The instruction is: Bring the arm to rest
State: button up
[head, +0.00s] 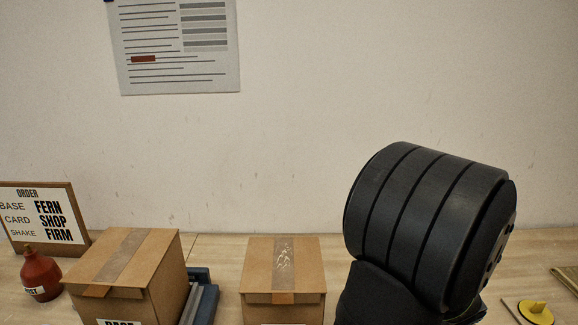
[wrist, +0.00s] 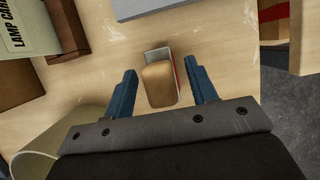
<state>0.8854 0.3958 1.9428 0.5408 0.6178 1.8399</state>
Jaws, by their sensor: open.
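My gripper (wrist: 161,67) shows in the wrist view with its two blue fingers spread apart. A tan, rounded block (wrist: 158,86) is seen between the fingers, with a visible gap on each side. No finger appears to touch it. I cannot tell how far below the fingers it lies. In the head view a large dark joint of my own arm fills the lower right, and my gripper is not seen there.
Two taped cardboard boxes (head: 127,263) (head: 284,268), a red bottle (head: 41,276) and an order sign (head: 42,217) stand along the table. A yellow round item (head: 536,312) is at right. A white-and-red item (wrist: 158,55) lies by the tan block. The table edge shows at right in the wrist view.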

jog(key=shift+w+r, duration=0.2)
jog(key=shift+r, duration=0.4)
